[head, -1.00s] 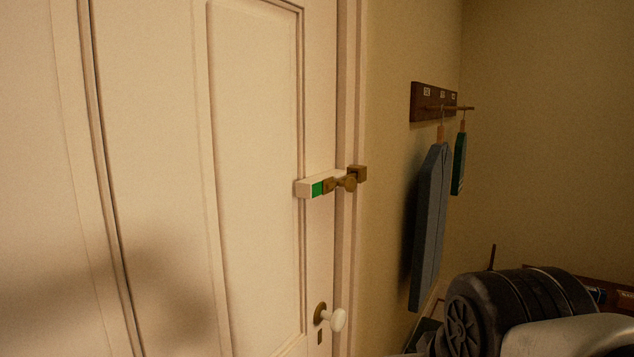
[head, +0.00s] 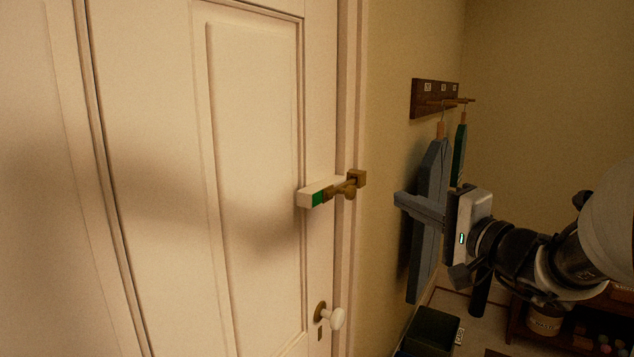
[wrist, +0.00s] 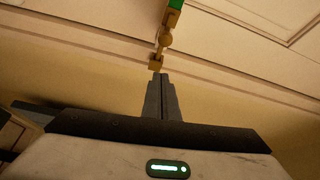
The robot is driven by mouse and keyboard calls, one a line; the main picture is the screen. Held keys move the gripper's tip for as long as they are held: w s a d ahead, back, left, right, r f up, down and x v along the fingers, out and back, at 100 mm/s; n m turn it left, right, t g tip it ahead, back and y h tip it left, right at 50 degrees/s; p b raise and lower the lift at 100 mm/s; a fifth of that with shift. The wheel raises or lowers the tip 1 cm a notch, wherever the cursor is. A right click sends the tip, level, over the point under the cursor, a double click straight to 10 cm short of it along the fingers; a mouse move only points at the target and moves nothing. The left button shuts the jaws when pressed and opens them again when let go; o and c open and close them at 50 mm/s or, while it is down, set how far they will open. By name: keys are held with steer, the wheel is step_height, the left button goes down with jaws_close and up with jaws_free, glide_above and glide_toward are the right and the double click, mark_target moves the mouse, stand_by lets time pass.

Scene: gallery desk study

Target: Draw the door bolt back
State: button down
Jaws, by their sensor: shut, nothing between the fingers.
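The door bolt (head: 335,190) is mounted on the cream door (head: 255,130). It has a pale block with a green patch, a brass knob (head: 349,190) and a brass keeper (head: 357,178) on the door frame. The rod spans from the block to the keeper. My gripper (head: 398,201) is right of the bolt, apart from it, with its fingers shut and empty, pointing left. In the wrist view, the closed fingers (wrist: 159,77) point up toward the keeper (wrist: 155,61), with the knob (wrist: 165,39) and green patch (wrist: 176,4) beyond.
A white door knob (head: 336,319) sits below the bolt. A wall rack (head: 436,99) holds hanging blue (head: 428,170) and green (head: 460,150) items behind my gripper. A dark bin (head: 430,333) stands on the floor below. The space in front of the door is clear.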

mark_target(350, 188)
steer(key=shift+d+r+h, duration=0.15)
steer(key=shift+d+h, duration=0.15)
steer(key=shift+d, duration=0.15)
steer(key=shift+w, duration=0.1)
steer(key=x, duration=0.5)
steer(key=p+x, duration=0.1)
steer(key=x, duration=0.4)
steer(key=shift+a+r+p, duration=0.25)
steer(key=shift+p, duration=0.05)
steer(key=shift+s+a+f, duration=0.2)
steer(key=shift+s+a, duration=0.4)
steer(key=shift+s, duration=0.15)
steer(key=shift+s+a+f, duration=0.15)
steer(key=shift+s+a, duration=0.45)
steer(key=shift+s, duration=0.15)
